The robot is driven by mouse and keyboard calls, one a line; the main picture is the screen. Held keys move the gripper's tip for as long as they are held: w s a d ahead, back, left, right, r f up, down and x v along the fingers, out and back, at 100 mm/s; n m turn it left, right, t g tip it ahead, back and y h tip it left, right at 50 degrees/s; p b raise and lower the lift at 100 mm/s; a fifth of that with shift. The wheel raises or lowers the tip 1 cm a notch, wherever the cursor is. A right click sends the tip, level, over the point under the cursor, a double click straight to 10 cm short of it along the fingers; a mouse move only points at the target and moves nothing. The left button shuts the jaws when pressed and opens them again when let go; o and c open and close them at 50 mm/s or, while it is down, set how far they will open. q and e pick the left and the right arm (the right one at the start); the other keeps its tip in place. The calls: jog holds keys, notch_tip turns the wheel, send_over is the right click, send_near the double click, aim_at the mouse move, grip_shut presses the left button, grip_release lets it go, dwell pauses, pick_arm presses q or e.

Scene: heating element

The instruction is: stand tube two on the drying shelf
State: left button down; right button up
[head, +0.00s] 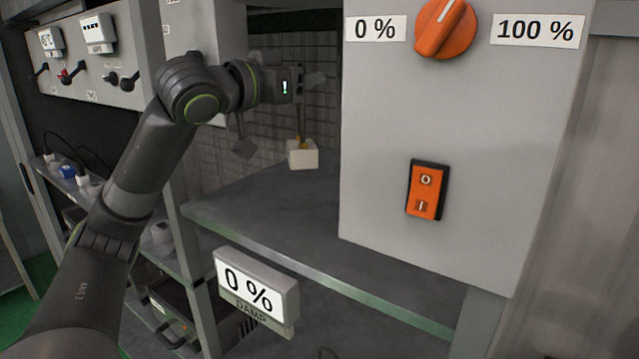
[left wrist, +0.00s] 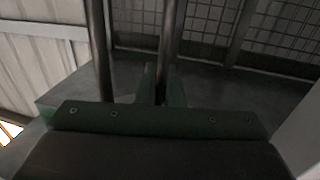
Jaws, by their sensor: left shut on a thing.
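My left gripper (head: 300,86) reaches in from the left, over the grey shelf (head: 255,215). It is shut on a thin upright rod, seemingly the tube (left wrist: 163,45), which stands between the fingers in the left wrist view. In the head view a narrow brownish stem drops below the gripper to a pale block (head: 303,154). The block looks like the lower end of the held thing. I cannot tell whether it touches the shelf. No number shows on the tube. My right gripper is not in view.
A large grey cabinet (head: 450,130) with an orange knob (head: 446,28) and an orange switch (head: 426,190) stands close on the right. A "0 %" damp display (head: 257,290) sits at the shelf's front edge. A metal mesh (head: 315,50) closes the back. The front of the shelf is bare.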

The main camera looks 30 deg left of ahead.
pick_arm(q)
send_over(298, 140)
jog(key=f, duration=0.2)
jog(key=w+f, duration=0.1)
jog(key=f, duration=0.1)
jog(key=shift+d+f+p, duration=0.1)
jog(key=shift+d+p, duration=0.05)
jog(key=shift+p, duration=0.25)
jog(key=shift+w+f, duration=0.3)
jog(key=shift+f, duration=0.55)
notch_tip(298, 140, down, 2)
jog(key=shift+d+p, duration=0.1)
jog(key=shift+p, duration=0.4)
jog(key=shift+s+f, duration=0.15)
jog(key=shift+f, duration=0.55)
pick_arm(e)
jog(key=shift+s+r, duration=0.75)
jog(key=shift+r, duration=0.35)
pick_arm(q)
jog(key=c, duration=2)
grip_release()
jog(key=shift+f, duration=0.2)
jog(key=o, duration=0.4)
jog(key=shift+r, duration=0.1)
jog(key=shift+o, duration=0.2)
